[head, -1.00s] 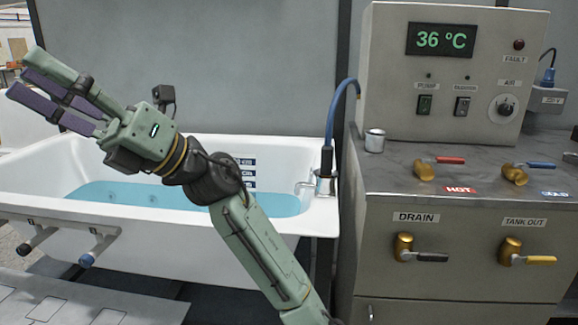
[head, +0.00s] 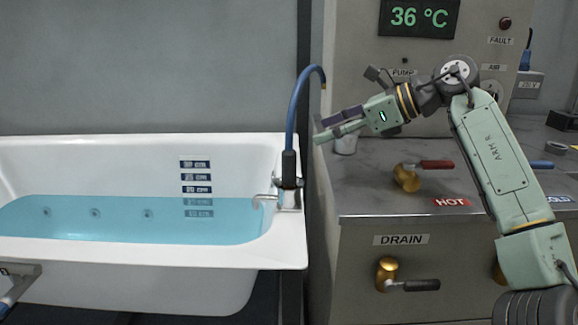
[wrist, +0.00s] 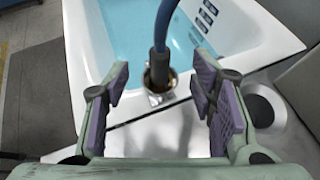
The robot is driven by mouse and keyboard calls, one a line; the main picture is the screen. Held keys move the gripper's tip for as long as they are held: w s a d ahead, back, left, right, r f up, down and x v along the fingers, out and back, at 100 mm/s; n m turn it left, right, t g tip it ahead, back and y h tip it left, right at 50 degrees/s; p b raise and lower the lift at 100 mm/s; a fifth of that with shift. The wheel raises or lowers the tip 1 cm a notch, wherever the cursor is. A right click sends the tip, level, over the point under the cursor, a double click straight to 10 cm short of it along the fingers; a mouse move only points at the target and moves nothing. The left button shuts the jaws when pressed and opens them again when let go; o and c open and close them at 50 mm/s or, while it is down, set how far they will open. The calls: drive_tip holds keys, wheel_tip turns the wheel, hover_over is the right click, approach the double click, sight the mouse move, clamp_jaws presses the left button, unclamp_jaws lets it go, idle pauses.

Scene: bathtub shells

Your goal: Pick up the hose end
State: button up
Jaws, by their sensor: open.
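The blue hose (head: 298,105) rises from a dark sleeve in a metal holder (head: 288,184) on the tub's right rim. It arches over to the right, and its free end (head: 323,84) points down above my fingers. In the wrist view my gripper (wrist: 160,100) is open and empty. There the hose (wrist: 166,20) runs down to its dark sleeve (wrist: 158,65) beyond and between the purple-padded fingers. The hose's tip is out of the wrist view.
The white bathtub (head: 150,255) holds blue water (head: 120,222). A cabinet (head: 360,235) with a red-handled valve (head: 425,165), a drain valve (head: 405,285) and a metal cup (head: 346,143) stands at right. The air above the tub is free.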

sight(289, 142)
drive_tip(key=x, duration=0.4)
drive_tip(key=shift+s+a, duration=0.15)
drive_tip(key=shift+s, duration=0.1)
drive_tip(key=shift+w+p+x, duration=0.1)
drive_tip(key=shift+p+x, duration=0.1)
drive_tip(key=shift+x, duration=1.35)
drive_tip(key=shift+w+p+x, duration=0.15)
drive_tip(key=shift+p+x, duration=0.05)
drive_tip(key=shift+x, duration=1.35)
drive_tip(key=shift+r, duration=0.25)
clamp_jaws()
